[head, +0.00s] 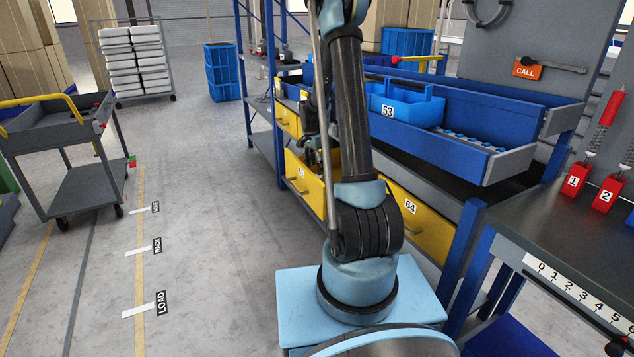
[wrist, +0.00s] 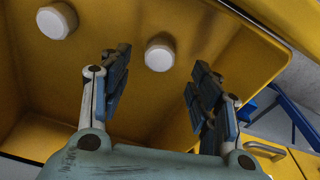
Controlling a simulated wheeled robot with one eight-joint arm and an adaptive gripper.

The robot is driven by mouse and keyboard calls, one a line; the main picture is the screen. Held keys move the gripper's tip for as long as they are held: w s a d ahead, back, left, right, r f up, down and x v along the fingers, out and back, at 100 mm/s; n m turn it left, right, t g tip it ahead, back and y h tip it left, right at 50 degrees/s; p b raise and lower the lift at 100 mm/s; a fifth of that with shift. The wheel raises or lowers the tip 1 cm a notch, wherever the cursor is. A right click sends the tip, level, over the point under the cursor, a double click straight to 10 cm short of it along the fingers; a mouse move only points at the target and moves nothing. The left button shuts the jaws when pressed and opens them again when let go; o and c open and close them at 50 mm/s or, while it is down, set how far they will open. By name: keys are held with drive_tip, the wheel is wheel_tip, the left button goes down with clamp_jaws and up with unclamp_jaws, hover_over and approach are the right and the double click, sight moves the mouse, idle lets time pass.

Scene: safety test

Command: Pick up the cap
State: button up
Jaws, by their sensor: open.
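Two white round cap-like pieces show in the wrist view inside a yellow drawer. One cap (wrist: 159,55) is near the upper middle, beyond and between my fingers; the other cap (wrist: 57,20) is at the upper left, outside the fingers. I cannot tell which one the task names. My gripper (wrist: 160,82) is open, with nothing between its fingers, and appears over the yellow drawer (wrist: 235,50). In the head view my arm partly hides the open yellow drawer (head: 305,182), and no cap is visible there.
Blue shelving (head: 262,140) surrounds the drawers, with a long blue tray (head: 465,150) and a blue bin (head: 405,108) above. A second yellow drawer (head: 425,232) is at the right. A grey workbench (head: 560,235) stands front right. A cart (head: 75,190) stands left; the floor between is clear.

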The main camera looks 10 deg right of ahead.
drive_tip(key=shift+w+d+f, duration=0.1)
drive_tip(key=shift+d+f, duration=0.05)
drive_tip(key=shift+f, duration=1.1)
drive_tip(key=shift+d+f, duration=0.15)
drive_tip(key=shift+f, duration=1.05)
drive_tip(key=shift+c, duration=0.6)
drive_tip(key=c, duration=0.8)
